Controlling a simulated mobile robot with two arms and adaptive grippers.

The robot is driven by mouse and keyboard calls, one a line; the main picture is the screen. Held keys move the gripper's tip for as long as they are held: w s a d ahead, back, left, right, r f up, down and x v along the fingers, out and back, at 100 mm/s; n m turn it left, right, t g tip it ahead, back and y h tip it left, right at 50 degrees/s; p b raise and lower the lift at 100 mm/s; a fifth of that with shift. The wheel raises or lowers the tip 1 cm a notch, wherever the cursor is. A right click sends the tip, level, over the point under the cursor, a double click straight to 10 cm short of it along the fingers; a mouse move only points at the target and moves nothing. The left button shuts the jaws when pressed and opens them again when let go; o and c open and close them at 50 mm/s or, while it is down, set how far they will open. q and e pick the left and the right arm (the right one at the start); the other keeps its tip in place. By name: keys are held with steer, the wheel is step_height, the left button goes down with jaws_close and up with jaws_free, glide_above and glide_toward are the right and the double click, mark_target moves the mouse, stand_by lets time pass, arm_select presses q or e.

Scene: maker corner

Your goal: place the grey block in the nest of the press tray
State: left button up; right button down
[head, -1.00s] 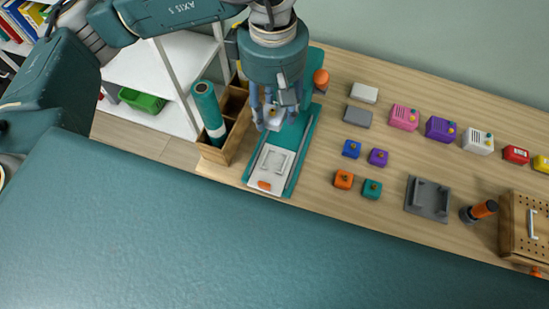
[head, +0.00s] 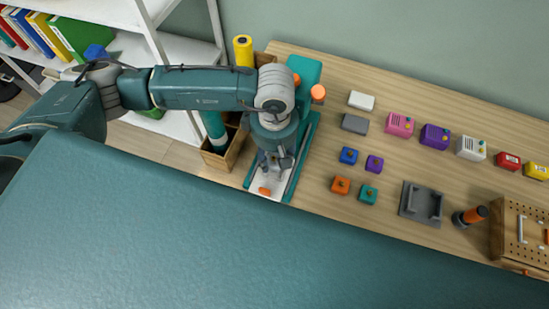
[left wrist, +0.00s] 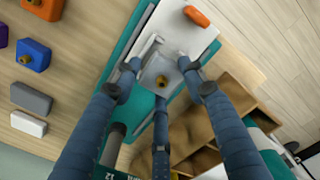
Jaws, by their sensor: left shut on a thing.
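The grey block (left wrist: 154,84) with a brass knob is between the fingers of my left gripper (left wrist: 161,72), which is shut on it. In the head view my left gripper (head: 271,161) is low over the white press tray (head: 272,185) and hides the block and nest. The tray (left wrist: 185,38) and its orange tab (left wrist: 196,16) also show in the left wrist view. Raised nest edges (left wrist: 149,48) are beside the block. I cannot tell whether the block is seated or just above. My right gripper is not in view.
The teal press (head: 305,70) stands behind the tray. A wooden bin (head: 221,157) with a teal roll is just left. Small knobbed blocks, including a blue one (head: 348,155), lie to the right. A dark grey fixture (head: 421,203) is farther right.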

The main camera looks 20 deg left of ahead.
arm_select(q)
step_height(320, 180, down, 2)
steer(key=shift+s+f, duration=0.1)
steer(key=shift+f, duration=0.15)
steer(key=shift+c, duration=0.5)
steer(key=shift+s+f, duration=0.15)
steer(key=shift+c, duration=0.6)
steer(key=o, duration=1.1)
steer(key=shift+o, duration=1.4)
steer(key=shift+w+f, duration=0.1)
steer(key=shift+w, duration=0.1)
step_height(320, 180, up, 12)
steer(key=b, duration=0.3)
steer(key=shift+f, duration=0.15)
steer(key=shift+r, duration=0.35)
